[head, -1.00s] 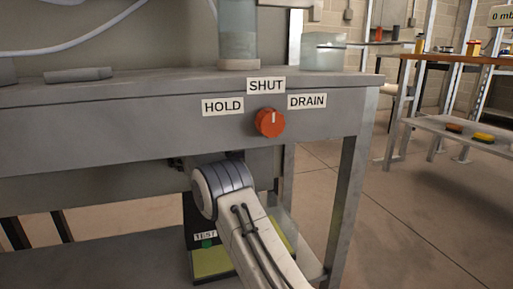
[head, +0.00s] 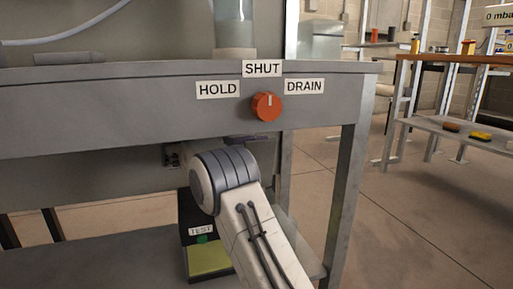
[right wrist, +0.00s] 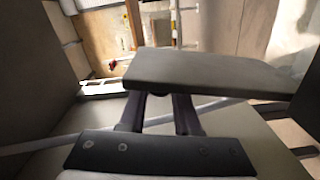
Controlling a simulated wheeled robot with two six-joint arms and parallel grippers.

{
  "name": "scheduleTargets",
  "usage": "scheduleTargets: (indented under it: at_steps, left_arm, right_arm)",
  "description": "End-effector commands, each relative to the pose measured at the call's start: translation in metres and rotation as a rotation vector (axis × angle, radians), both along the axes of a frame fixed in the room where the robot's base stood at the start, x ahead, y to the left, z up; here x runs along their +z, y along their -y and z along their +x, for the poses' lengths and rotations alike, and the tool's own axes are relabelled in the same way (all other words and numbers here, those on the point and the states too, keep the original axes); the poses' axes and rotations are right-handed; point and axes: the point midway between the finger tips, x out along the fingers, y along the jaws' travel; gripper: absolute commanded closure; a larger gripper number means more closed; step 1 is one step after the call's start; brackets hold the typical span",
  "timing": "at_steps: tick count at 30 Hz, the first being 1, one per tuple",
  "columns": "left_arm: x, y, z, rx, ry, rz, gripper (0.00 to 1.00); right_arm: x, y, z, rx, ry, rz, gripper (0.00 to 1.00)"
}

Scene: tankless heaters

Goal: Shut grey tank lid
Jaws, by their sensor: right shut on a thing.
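In the right wrist view a flat grey slab (right wrist: 205,72), which looks like the grey tank lid, lies across the ends of the two dark fingers of my right gripper (right wrist: 160,95). The gripper is shut on it, though the fingertips are partly hidden by the slab. In the head view my right arm reaches up under the front of the grey bench (head: 150,105); its gripper is mostly hidden behind the arm joint. The tank is not clearly seen in the head view. My left gripper is not in view.
A red knob (head: 266,106) sits on the bench front among labels HOLD, SHUT and DRAIN. A dark box (head: 200,231) labelled TEST, with a yellow-green pad (head: 208,259), stands below. Shelving (head: 455,132) is at the right, with open floor before it.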

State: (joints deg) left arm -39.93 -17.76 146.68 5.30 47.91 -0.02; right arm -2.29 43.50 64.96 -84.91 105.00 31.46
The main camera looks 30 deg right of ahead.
Motion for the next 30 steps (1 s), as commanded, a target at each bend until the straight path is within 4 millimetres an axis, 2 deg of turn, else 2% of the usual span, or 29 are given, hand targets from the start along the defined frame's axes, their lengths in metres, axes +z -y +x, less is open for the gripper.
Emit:
scheduleTargets:
  at_steps: [2, 3, 4, 5, 16, 25, 30]
  left_arm:
    - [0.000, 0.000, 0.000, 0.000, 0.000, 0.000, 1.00]
    - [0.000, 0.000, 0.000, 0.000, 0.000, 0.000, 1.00]
    - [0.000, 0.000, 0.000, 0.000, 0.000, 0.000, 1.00]
    - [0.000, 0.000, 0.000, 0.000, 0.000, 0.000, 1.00]
    - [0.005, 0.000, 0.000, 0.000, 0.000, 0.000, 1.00]
    - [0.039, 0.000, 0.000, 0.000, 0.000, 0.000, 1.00]
    - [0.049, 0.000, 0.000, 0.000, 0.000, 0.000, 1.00]
  right_arm:
    - [-0.001, -0.001, 0.001, 0.002, -0.002, 0.002, 1.00]
    - [-0.001, -0.001, 0.001, 0.002, -0.002, 0.002, 0.54]
    - [-0.001, -0.001, 0.001, 0.002, -0.002, 0.002, 0.42]
    - [-0.001, -0.001, 0.001, 0.002, -0.002, 0.002, 0.39]
    - [0.002, -0.005, 0.002, 0.002, -0.003, 0.001, 0.39]
    - [0.005, -0.052, 0.014, 0.005, -0.005, 0.001, 0.39]
    - [0.002, -0.069, 0.017, 0.003, -0.003, 0.002, 0.39]
